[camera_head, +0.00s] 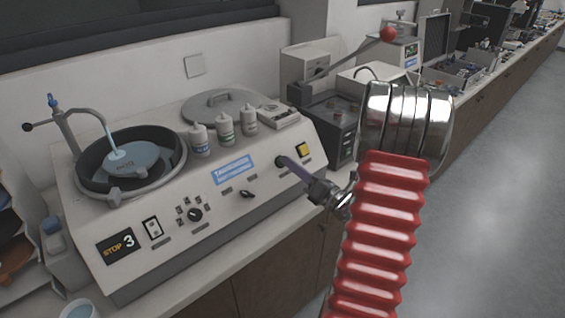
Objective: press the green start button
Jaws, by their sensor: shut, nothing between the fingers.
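I cannot make out a green start button in this view. A dark grey press-like unit (323,117) with a long lever ending in a red ball (387,33) stands right of the centre, and my arm covers part of its right side. My gripper (284,162) is shut and empty. It points left, its tip in front of the right part of a white console's sloping panel (170,229), just left of and below a yellow square (304,150). I cannot tell whether the tip touches the panel.
The console carries a round basin (88,178) with a tap, several white bottles (225,130) and a grey lid (216,103). Its front has a black knob (195,214) and a "STOP 3" display (118,245). A cluttered bench runs back right. The grey floor (490,220) is clear.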

